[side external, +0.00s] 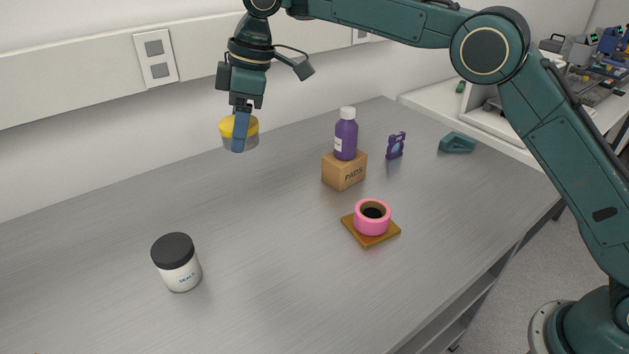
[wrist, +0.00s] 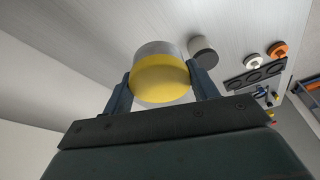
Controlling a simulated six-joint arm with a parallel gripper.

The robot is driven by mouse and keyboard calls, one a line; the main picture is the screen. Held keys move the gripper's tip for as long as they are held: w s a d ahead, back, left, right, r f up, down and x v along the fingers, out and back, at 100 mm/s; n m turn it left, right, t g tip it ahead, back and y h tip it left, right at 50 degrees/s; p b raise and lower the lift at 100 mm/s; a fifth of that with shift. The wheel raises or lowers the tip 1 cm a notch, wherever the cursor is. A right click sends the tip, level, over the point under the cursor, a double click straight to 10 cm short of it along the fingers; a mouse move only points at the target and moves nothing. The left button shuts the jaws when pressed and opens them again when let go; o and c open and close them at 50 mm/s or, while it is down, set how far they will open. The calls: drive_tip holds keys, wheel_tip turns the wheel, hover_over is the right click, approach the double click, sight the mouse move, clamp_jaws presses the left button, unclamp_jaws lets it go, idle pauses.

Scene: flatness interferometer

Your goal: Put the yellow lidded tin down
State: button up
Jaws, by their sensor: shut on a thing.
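The yellow lidded tin (side external: 227,127) has a yellow lid and a pale grey body. My gripper (side external: 240,132) is shut on it and holds it in the air above the back part of the grey bench, near the wall. One finger hides part of the tin in the side view. In the wrist view the tin (wrist: 160,82) sits between the two fingers of my gripper (wrist: 160,88), with its yellow lid towards the camera.
A white jar with a black lid (side external: 177,262) stands at the front left of the bench (side external: 110,240). Pink tape (side external: 372,218) lies on a brown square board (side external: 358,236). A purple bottle (side external: 346,138) stands on a cardboard box (side external: 343,172). The bench's back left is clear.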

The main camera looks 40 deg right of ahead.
drive_tip(key=w+d+r+m+t, duration=0.15)
drive_tip(key=d+m, duration=0.25)
drive_tip(key=d, duration=0.9)
drive_tip(key=m+h, duration=0.4)
drive_tip(key=m, duration=1)
hover_over(466, 183)
drive_tip(key=f, duration=1.7)
drive_tip(key=shift+s, duration=0.4)
drive_tip(key=shift+f, duration=0.15)
drive_tip(key=shift+a+f, duration=0.1)
drive_tip(key=shift+f, duration=1.9)
drive_tip(key=shift+f, duration=0.1)
